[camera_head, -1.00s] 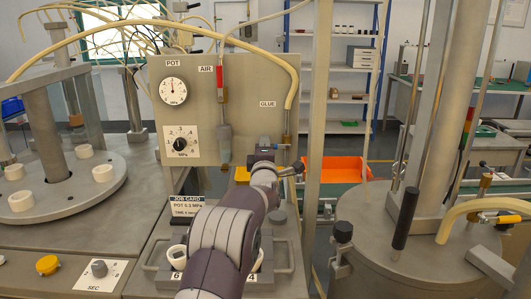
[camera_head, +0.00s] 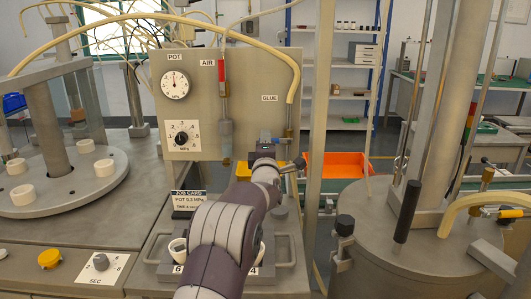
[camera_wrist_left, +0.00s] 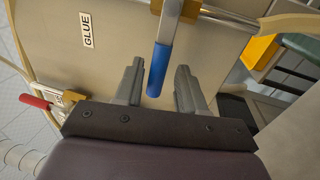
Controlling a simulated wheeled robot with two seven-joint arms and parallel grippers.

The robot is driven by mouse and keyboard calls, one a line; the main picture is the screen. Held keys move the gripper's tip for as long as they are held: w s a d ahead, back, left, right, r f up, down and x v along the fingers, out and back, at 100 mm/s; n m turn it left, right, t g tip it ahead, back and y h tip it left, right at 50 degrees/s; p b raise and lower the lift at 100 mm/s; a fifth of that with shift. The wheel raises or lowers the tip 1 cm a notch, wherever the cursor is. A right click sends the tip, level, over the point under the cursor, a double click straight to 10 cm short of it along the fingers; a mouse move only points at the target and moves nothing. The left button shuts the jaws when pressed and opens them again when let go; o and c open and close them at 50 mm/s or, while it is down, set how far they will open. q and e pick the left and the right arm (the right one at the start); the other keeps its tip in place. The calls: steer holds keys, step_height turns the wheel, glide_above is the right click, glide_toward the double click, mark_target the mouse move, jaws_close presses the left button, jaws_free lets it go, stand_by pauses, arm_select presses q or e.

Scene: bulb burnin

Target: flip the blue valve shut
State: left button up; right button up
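The blue valve handle (camera_wrist_left: 158,68) shows in the left wrist view as a blue sleeve on a grey metal lever near the panel marked GLUE. My left gripper (camera_wrist_left: 157,84) is open, with one finger on each side of the blue handle. Gaps show between the handle and both fingers. In the head view my left gripper (camera_head: 272,140) is in front of the panel, below the GLUE label. The arm comes up from the bottom and hides part of the area; only a small bit of blue shows there. My right gripper is not in view.
The panel (camera_head: 202,105) carries a POT dial, a knob and a red-handled AIR valve (camera_head: 222,70). A yellow block (camera_head: 243,172) is close beside my left wrist. A job card (camera_head: 189,199) stands below the panel. A metal post (camera_head: 320,110) rises to the right of it.

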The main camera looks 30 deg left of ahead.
arm_select(q)
steer(key=b+v, duration=0.1)
steer(key=v, duration=1.1)
steer(key=shift+s, duration=0.15)
